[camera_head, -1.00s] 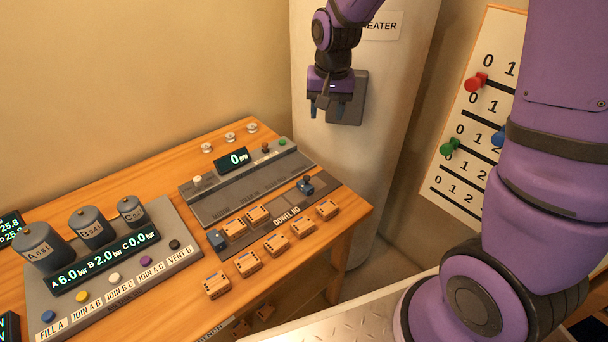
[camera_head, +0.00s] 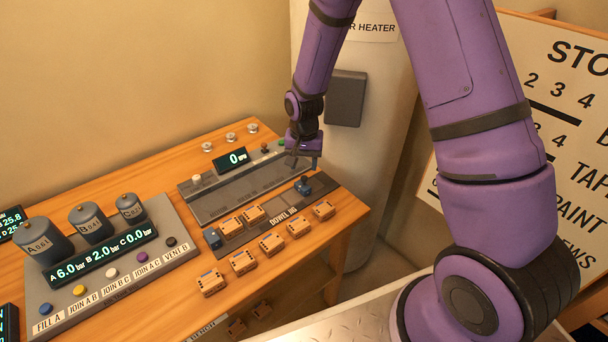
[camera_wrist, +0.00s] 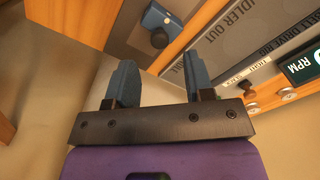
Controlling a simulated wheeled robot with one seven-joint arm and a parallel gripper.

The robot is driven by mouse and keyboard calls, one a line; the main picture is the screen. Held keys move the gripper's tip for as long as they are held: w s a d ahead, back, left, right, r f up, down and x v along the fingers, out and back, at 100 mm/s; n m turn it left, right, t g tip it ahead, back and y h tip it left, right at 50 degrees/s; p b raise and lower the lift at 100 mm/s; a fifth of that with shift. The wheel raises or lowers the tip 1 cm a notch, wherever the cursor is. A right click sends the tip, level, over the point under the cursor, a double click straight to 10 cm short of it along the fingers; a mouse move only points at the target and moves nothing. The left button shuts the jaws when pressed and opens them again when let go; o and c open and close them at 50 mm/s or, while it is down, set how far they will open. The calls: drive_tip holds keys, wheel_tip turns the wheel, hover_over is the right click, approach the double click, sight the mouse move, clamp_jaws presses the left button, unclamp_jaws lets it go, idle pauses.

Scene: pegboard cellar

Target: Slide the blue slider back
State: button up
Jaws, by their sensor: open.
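A blue block with a dark knob (camera_head: 303,185) sits near the right end of the grey dowel jig (camera_head: 262,223) on the wooden bench. A second blue block (camera_head: 213,238) is at the jig's left end. My gripper (camera_head: 302,163) is open and empty, just behind and above the right blue block, apart from it as far as I can tell. In the wrist view, my open gripper (camera_wrist: 159,62) shows two blue-grey fingers, and the blue block (camera_wrist: 160,22) with its black knob lies beyond the gap between them.
Several small orange-brown blocks (camera_head: 271,242) lie on and beside the jig. A grey console with an RPM display (camera_head: 237,159) stands behind it. A panel of canisters and buttons (camera_head: 112,268) is at the left. The water heater (camera_head: 385,110) rises behind the bench; a lettered board (camera_head: 560,110) is at right.

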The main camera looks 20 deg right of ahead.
sight(304, 177)
drive_tip(key=shift+f, duration=2.45)
drive_tip(key=shift+c, duration=0.5)
